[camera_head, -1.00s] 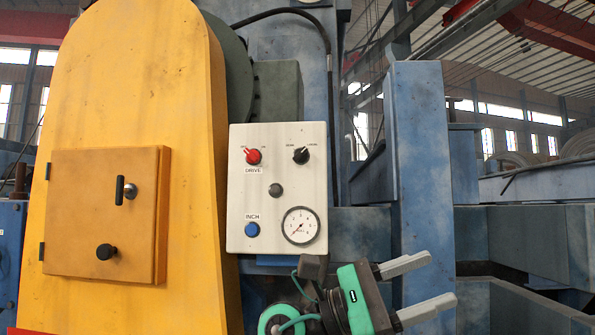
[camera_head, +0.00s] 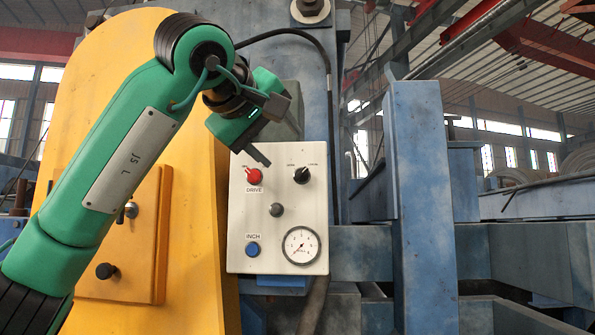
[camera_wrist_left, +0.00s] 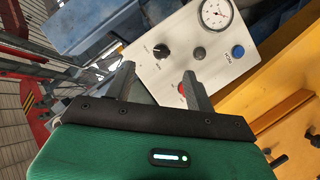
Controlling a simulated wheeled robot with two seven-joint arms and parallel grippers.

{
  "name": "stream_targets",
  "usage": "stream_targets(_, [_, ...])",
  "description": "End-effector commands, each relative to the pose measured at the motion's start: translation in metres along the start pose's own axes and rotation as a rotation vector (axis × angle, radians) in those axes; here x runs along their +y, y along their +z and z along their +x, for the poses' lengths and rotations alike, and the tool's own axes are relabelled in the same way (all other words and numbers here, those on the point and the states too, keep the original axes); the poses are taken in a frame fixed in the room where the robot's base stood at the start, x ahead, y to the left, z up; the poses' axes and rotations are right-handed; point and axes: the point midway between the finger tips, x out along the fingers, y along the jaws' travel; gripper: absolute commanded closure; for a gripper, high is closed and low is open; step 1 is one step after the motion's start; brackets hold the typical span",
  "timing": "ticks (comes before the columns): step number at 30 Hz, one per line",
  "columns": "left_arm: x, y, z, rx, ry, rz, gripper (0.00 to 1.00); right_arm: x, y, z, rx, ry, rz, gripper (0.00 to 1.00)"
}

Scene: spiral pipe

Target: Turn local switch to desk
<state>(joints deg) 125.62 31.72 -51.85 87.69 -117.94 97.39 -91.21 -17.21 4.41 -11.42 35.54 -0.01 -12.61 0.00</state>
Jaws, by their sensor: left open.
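The black rotary switch (camera_head: 302,175) is at the upper right of the white control panel (camera_head: 240,220), with small labels above it. Its pointer leans to the upper right, toward the label that seems to read local. The switch also shows in the left wrist view (camera_wrist_left: 161,51). My left gripper (camera_head: 265,150) is in front of the panel's top left part, up and left of the switch. In the left wrist view its fingers (camera_wrist_left: 158,75) are apart and empty. The switch lies beyond the fingertips, untouched. My right gripper is not in view.
The red drive knob (camera_head: 254,176) is left of the switch; one finger partly covers it in the wrist view. Below are a dark button (camera_head: 277,209), the blue inch button (camera_head: 252,249) and a gauge (camera_head: 301,245). The yellow housing (camera_head: 200,250) stands left, a blue post (camera_head: 420,200) right.

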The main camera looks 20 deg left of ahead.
Motion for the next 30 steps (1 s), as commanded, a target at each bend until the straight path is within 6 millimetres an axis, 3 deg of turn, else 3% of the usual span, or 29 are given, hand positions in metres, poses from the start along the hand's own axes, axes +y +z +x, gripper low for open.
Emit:
stream_targets(3, [-0.002, -0.012, -0.009, 0.037, -0.026, 0.007, 0.45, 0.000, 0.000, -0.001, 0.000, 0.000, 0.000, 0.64])
stream_targets(7, [-0.002, -0.015, 0.001, 0.042, -0.033, 0.008, 0.45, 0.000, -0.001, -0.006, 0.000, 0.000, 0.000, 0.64])
stream_targets(21, [-0.004, -0.019, 0.095, 0.038, -0.032, 0.007, 0.45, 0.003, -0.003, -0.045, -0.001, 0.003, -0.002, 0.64])
stream_targets(30, [-0.006, -0.019, 0.124, 0.040, -0.029, 0.008, 0.45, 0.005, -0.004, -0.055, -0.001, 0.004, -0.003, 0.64])
